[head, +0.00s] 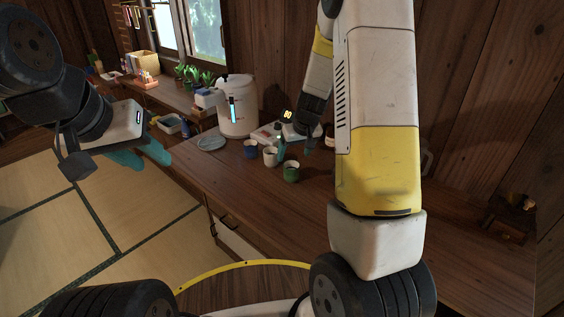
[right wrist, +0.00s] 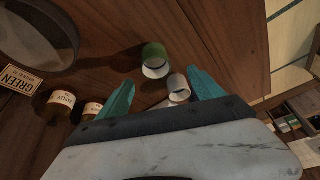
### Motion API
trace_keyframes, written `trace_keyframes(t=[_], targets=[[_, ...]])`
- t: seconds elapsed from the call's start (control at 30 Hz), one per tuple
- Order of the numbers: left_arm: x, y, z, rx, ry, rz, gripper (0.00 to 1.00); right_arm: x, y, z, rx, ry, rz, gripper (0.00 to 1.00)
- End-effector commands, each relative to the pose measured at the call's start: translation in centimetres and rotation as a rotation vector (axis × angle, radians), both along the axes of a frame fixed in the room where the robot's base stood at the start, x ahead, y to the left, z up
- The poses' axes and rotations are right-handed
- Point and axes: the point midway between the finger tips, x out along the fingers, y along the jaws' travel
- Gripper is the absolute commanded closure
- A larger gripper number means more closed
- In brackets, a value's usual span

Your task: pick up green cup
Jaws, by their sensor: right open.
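The green cup (head: 291,171) stands upright on the wooden counter, nearest of a row of three cups. It also shows in the right wrist view (right wrist: 155,59), with its pale open mouth facing the camera. A white cup (head: 270,156) and a dark blue cup (head: 250,148) stand just behind it. My right gripper (head: 295,144) is open and empty, close behind the cups. In the right wrist view, the green cup appears beyond the two teal fingers, and the white cup (right wrist: 178,84) is near the right finger. My left gripper (head: 153,157) is open and empty, away to the left.
A large white container (head: 235,106) stands behind the cups, with a round grey-blue lid or dish (head: 212,142) beside it. The counter (head: 245,190) before the cups is clear.

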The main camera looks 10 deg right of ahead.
Motion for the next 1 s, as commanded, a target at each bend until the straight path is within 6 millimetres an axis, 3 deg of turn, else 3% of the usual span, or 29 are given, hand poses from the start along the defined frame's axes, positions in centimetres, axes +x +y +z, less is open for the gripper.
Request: trace_keyframes(t=[0.17,0.7,1.0], targets=[[0.0,0.0,0.0,0.0,0.0,0.0,0.64,0.9,-0.6,-2.5,-0.03,0.009,0.005,0.23],[0.0,0.0,0.0,0.0,0.0,0.0,0.64,3.9,0.0,-8.6,-0.028,0.01,0.006,0.23],[0.0,0.0,0.0,0.0,0.0,0.0,0.64,4.1,0.0,-9.0,-0.029,0.008,0.005,0.23]])
